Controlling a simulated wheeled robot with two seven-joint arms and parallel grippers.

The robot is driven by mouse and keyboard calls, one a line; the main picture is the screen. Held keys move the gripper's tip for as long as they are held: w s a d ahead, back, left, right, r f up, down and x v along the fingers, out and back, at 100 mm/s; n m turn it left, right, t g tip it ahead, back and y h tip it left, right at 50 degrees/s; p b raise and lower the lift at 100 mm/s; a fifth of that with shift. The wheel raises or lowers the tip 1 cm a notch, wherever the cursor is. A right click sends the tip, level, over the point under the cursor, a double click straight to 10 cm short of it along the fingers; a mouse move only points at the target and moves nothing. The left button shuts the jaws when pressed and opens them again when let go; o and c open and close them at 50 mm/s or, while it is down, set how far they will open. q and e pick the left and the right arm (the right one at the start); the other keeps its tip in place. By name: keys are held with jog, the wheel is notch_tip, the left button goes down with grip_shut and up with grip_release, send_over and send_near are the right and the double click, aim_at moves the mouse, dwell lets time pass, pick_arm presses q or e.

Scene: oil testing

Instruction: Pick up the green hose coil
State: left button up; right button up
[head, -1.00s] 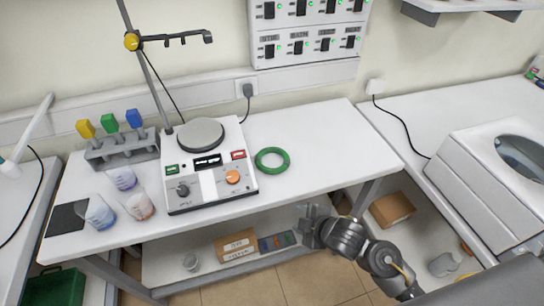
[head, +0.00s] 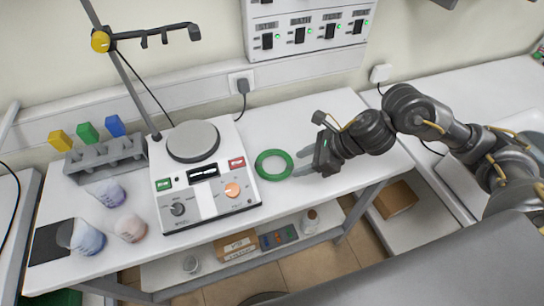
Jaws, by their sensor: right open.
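The green hose coil (head: 262,173) lies flat on the white table (head: 345,125), just right of the hotplate stirrer. It is a plain ring with an open centre. My right gripper (head: 301,163) reaches in from the right, low over the table, with its fingers pointing left toward the coil's right side. Its jaws are open and nothing is held. The fingertips are at the coil's right edge; I cannot tell whether they touch it. My left gripper is not in view.
The hotplate stirrer (head: 213,200) stands close left of the coil. A rack (head: 105,157) with yellow, green and blue-topped items and several beakers are farther left. A metal stand (head: 126,75) rises behind. The table is clear behind the coil.

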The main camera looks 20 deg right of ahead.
aim_at(273, 176)
jog(key=p+x, duration=0.1)
jog(key=x, duration=0.4)
jog(key=shift+s, duration=0.1)
jog(key=shift+a+f, duration=0.15)
jog(key=shift+a, duration=0.05)
jog(key=shift+f, duration=0.1)
jog(key=p+x, duration=0.2)
jog(key=x, duration=0.2)
jog(key=shift+a+f, duration=0.15)
jog(key=shift+a, duration=0.05)
jog(key=shift+a+f, duration=0.15)
jog(key=shift+f, duration=0.1)
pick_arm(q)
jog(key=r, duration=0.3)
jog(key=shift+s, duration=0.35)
pick_arm(e)
jog(key=shift+c, duration=0.3)
